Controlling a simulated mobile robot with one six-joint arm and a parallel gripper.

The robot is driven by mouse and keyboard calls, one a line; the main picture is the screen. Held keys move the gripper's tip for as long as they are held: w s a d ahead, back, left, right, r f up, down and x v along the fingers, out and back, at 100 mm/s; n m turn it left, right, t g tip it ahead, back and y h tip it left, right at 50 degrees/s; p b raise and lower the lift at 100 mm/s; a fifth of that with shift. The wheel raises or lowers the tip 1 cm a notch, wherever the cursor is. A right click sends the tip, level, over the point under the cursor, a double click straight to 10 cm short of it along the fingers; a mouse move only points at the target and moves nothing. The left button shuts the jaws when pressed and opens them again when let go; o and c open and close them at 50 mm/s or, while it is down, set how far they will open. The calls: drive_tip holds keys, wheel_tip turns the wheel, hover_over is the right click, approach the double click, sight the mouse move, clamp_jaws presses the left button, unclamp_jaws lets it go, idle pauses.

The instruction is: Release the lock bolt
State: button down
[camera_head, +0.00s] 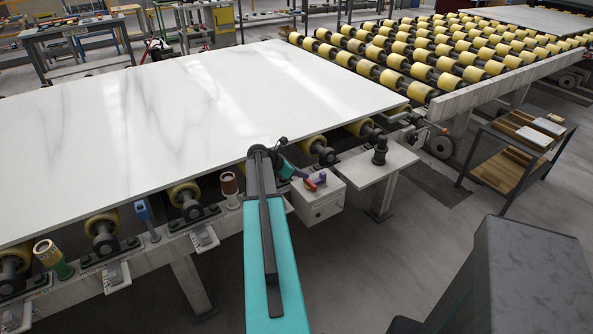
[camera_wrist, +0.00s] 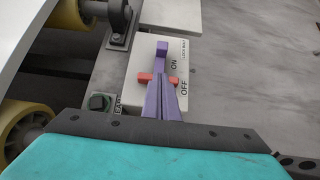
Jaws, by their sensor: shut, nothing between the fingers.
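The lock bolt switch is a pale box (camera_head: 318,203) at the conveyor's near edge, right of centre in the head view. In the wrist view its top plate (camera_wrist: 184,53) carries the words ON, OFF and LOCK BOLT. A red handle (camera_wrist: 144,77) lies across the plate, its right end between the ON and OFF marks. My gripper (camera_wrist: 161,50) has slim purple fingers pressed together and empty. They cross over the red handle and hide its middle; I cannot tell whether they touch it. In the head view my gripper (camera_head: 321,178) reaches to the box from the left.
A large white stone slab (camera_head: 190,120) lies on the conveyor just left of the switch. A shelf with a dark post (camera_head: 380,152) stands right of the box. Yellow rollers (camera_head: 420,60) fill the back. A dark cart (camera_head: 510,160) stands at right. Floor between is clear.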

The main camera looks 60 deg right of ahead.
sight(321, 175)
drive_tip(key=p+x, duration=0.1)
drive_tip(key=x, duration=0.3)
drive_tip(key=shift+d, duration=0.1)
drive_tip(key=shift+s+d+r+p, duration=0.1)
drive_tip(key=shift+s+d+p, duration=0.15)
drive_tip(key=shift+d, duration=0.15)
drive_tip(key=shift+s+d+r+p, duration=0.1)
drive_tip(key=shift+s+d, duration=0.2)
drive_tip(key=shift+d, duration=0.15)
drive_tip(key=shift+s+d+f, duration=0.1)
drive_tip(key=shift+s+d, duration=0.35)
drive_tip(key=shift+d, duration=0.2)
drive_tip(key=shift+d, duration=0.1)
